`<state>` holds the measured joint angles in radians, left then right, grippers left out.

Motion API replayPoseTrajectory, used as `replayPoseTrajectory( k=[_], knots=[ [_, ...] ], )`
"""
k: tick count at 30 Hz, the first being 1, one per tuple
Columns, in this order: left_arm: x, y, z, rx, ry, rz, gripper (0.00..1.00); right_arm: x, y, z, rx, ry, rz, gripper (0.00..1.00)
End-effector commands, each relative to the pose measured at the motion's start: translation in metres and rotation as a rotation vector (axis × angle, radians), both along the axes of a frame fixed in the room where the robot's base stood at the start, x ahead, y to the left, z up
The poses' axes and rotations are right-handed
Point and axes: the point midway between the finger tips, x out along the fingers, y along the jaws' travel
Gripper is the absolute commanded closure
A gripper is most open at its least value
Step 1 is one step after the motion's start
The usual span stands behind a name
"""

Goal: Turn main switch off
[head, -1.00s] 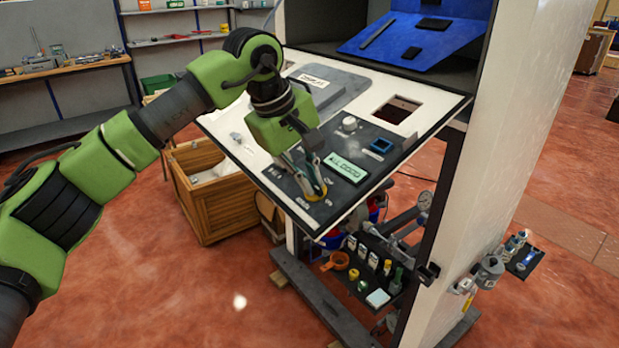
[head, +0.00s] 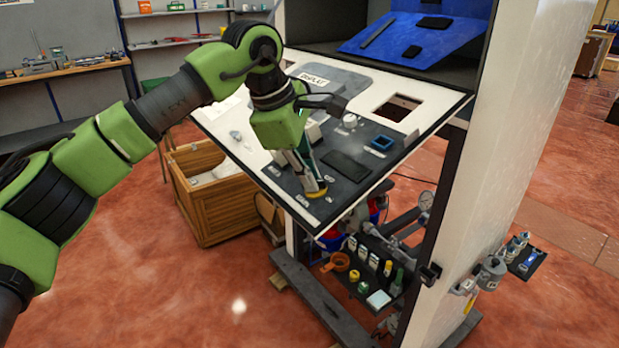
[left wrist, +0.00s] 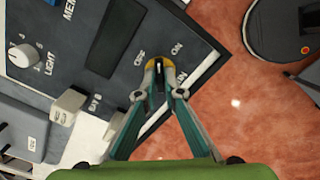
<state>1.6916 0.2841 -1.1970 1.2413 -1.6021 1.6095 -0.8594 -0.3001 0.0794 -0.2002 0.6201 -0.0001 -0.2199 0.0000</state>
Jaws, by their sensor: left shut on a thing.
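My left gripper (head: 317,190) points down at the front corner of the dark control panel (head: 325,180). My right gripper is in neither view.
A wooden crate (head: 213,207) stands on the floor left of the machine. A low shelf (head: 372,262) with small bottles is below the panel.

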Motion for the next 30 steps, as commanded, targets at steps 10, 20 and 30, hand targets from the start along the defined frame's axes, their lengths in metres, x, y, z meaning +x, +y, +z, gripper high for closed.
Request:
replayPoseTrajectory(
  k=[10,20,30],
  knots=[
    [0.0,0.0,-0.001,-0.073,0.099,0.306,1.0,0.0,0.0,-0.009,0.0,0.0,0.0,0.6],
    [0.0,0.0,0.0,-0.137,0.187,0.579,1.0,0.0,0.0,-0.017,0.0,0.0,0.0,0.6],
    [0.0,0.0,0.0,-0.182,0.251,0.77,1.0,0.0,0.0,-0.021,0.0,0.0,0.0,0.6]
  ],
)
